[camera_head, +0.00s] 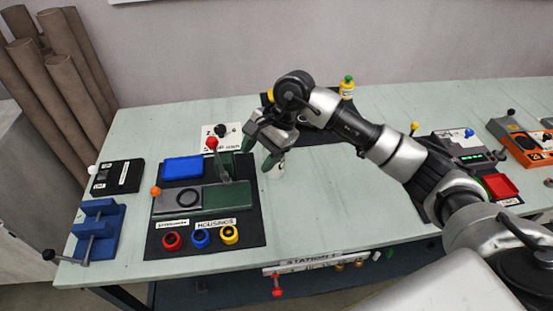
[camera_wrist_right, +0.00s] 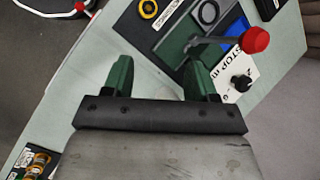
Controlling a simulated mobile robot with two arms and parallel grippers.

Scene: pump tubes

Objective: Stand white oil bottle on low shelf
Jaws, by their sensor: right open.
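My right gripper (camera_head: 259,156) is open above the table, just right of the lever with the red knob. The low shelf (camera_head: 230,291) shows as a dark blue surface under the table's front edge. My left gripper is not in view.
A black mat with housings (camera_head: 201,237) lies left of the gripper. A blue vise (camera_head: 98,229) is at the far left. A red handle (camera_head: 277,285) hangs at the front. The table's front middle is clear.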

